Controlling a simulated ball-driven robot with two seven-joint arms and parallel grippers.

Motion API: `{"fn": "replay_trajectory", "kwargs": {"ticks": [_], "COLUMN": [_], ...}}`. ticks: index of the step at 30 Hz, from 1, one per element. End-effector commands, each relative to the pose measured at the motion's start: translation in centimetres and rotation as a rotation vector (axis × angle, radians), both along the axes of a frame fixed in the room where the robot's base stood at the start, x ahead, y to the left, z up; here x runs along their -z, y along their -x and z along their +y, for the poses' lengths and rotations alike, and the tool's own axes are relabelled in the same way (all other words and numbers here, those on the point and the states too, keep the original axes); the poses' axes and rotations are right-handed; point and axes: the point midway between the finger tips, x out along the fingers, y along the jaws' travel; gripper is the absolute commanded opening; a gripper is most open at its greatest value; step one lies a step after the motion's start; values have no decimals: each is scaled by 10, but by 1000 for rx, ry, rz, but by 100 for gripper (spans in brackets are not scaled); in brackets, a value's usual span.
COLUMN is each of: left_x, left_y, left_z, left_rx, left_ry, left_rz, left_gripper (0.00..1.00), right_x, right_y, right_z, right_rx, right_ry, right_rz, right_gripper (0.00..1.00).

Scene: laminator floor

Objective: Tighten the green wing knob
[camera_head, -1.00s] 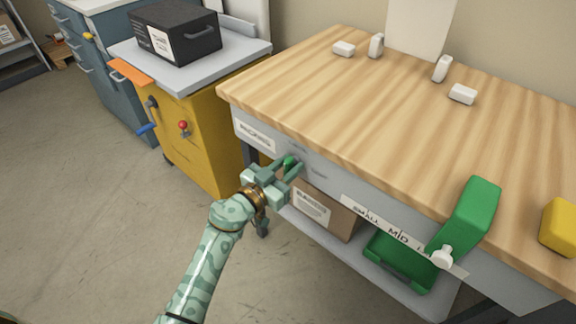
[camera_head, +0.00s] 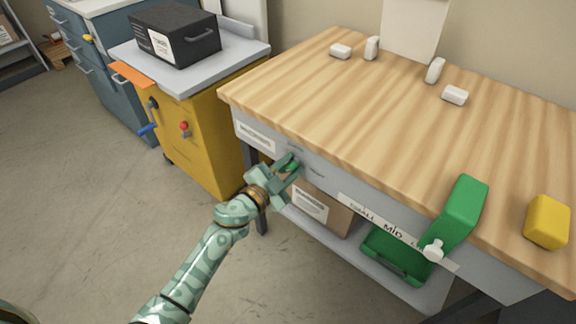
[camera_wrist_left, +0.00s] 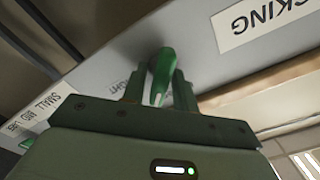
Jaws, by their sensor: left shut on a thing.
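The green wing knob (camera_head: 292,168) sits on the grey front apron of the workbench, near its left end. In the left wrist view the knob (camera_wrist_left: 162,72) stands lengthwise between the two fingers. My left gripper (camera_head: 286,166) is shut on the knob; its fingers (camera_wrist_left: 158,88) flank it on both sides in the wrist view. Part of the knob is hidden by the fingers in the head view. Small lettering, partly covered, is on the apron beside the knob. My right gripper is not in view.
The wooden bench top (camera_head: 330,110) overhangs the apron just above my gripper. A cardboard box (camera_head: 320,207) and a green tray (camera_head: 385,262) are on the shelf below. A yellow cabinet (camera_head: 205,135) stands left; floor in front is clear.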

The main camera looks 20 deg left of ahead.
Motion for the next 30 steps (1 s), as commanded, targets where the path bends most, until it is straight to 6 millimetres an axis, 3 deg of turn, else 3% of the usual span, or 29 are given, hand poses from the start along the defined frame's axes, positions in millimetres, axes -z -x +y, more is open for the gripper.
{"fn": "replay_trajectory", "kwargs": {"ticks": [11, 18, 30], "left_x": [4, 6, 7], "left_y": [1, 1, 1], "left_z": [-1, -2, -3], "left_rx": [2, 2, 4], "left_ry": [-337, -533, -742], "left_rz": [-119, -191, -267], "left_gripper": [6, 6, 6], "right_x": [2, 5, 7], "right_y": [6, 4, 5], "right_z": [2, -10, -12], "right_rx": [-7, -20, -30], "right_ry": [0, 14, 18], "right_rz": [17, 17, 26], "right_gripper": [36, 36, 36]}}
